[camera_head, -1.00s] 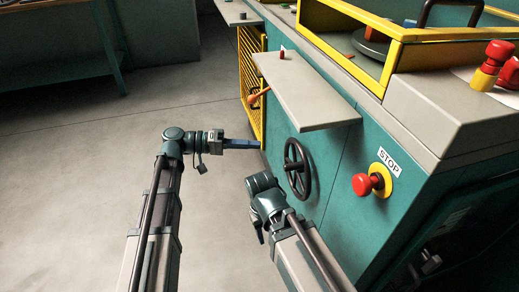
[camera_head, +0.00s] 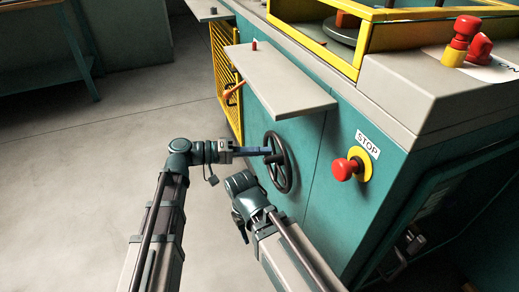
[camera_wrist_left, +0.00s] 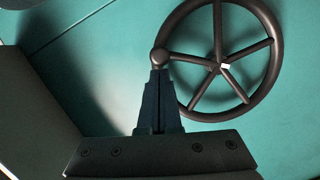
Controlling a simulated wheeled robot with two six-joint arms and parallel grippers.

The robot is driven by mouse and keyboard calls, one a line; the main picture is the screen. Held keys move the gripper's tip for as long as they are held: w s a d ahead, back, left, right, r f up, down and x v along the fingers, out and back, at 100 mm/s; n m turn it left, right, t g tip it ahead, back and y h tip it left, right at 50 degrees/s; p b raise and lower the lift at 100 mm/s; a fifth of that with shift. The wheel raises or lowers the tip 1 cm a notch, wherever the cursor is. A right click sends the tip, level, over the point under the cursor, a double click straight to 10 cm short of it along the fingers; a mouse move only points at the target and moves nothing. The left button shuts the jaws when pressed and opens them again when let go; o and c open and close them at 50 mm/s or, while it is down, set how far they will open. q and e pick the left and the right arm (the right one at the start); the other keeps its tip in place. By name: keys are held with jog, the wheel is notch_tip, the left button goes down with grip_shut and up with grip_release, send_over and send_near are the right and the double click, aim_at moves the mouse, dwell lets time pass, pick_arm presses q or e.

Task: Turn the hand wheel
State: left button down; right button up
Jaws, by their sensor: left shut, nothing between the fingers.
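The dark hand wheel (camera_head: 278,160) is mounted on the teal front of the machine. In the left wrist view the spoked wheel (camera_wrist_left: 222,68) fills the upper right, and its round handle knob (camera_wrist_left: 160,57) sits at its left rim. My left gripper (camera_head: 268,150) is shut and empty, with its blue fingers at the wheel's upper left. In the left wrist view the fingertips (camera_wrist_left: 160,72) overlap the lower edge of the knob; I cannot tell whether they touch. My right wrist is below and left of the wheel; its fingers are not visible.
A red stop button (camera_head: 345,168) on a yellow base is right of the wheel. A grey shelf (camera_head: 278,82) juts out above the wheel. An orange lever (camera_head: 235,90) and yellow mesh guard (camera_head: 224,70) are farther left. Open floor (camera_head: 120,130) lies left of the machine.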

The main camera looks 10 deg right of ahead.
pick_arm(q)
jog(key=shift+s, duration=0.15)
jog(key=shift+s+f+m, duration=0.1)
jog(key=shift+s+m, duration=0.05)
jog(key=shift+m, duration=0.25)
jog(key=shift+s+d, duration=0.1)
jog(key=shift+s, duration=0.05)
